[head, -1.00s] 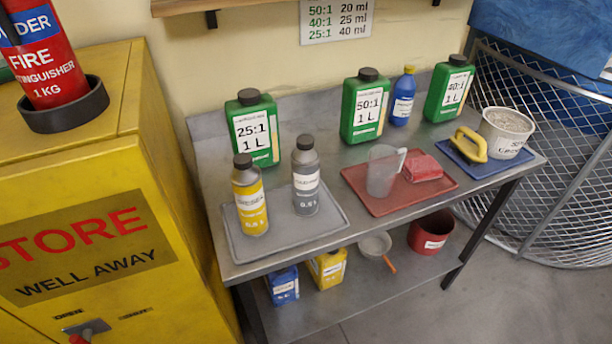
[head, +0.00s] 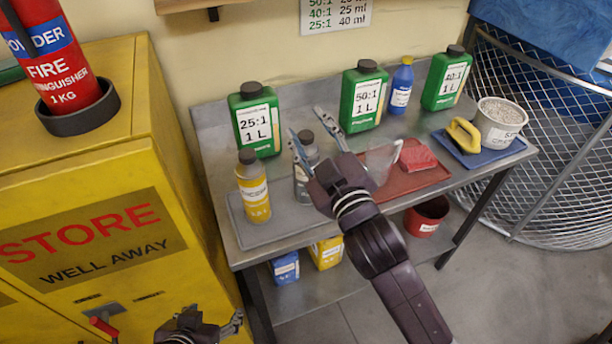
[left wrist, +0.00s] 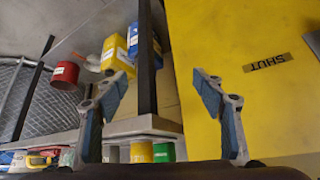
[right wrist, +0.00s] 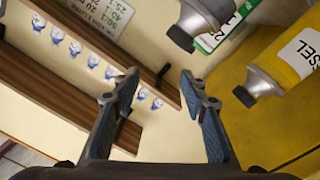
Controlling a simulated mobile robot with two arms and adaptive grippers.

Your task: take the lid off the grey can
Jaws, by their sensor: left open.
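The grey can (head: 302,182) stands upright on the grey tray (head: 281,231), partly hidden behind my right gripper. Its dark lid (head: 305,138) is on top; the can (right wrist: 208,12) and lid (right wrist: 181,38) also show in the right wrist view, at the upper right. My right gripper (head: 305,119) is open and empty, its fingers spread near the can's top in the head view. In the right wrist view, the lid lies beyond the fingertips (right wrist: 160,78), not between them. My left gripper (head: 207,322) is open and empty, low before the yellow cabinet.
A yellow can (head: 254,192) stands just left of the grey can. Green bottles (head: 258,147) stand behind. A clear jug (head: 381,163) and red cloth (head: 417,158) are on the red tray (head: 411,184) at right. The yellow cabinet (head: 95,170) stands left of the table.

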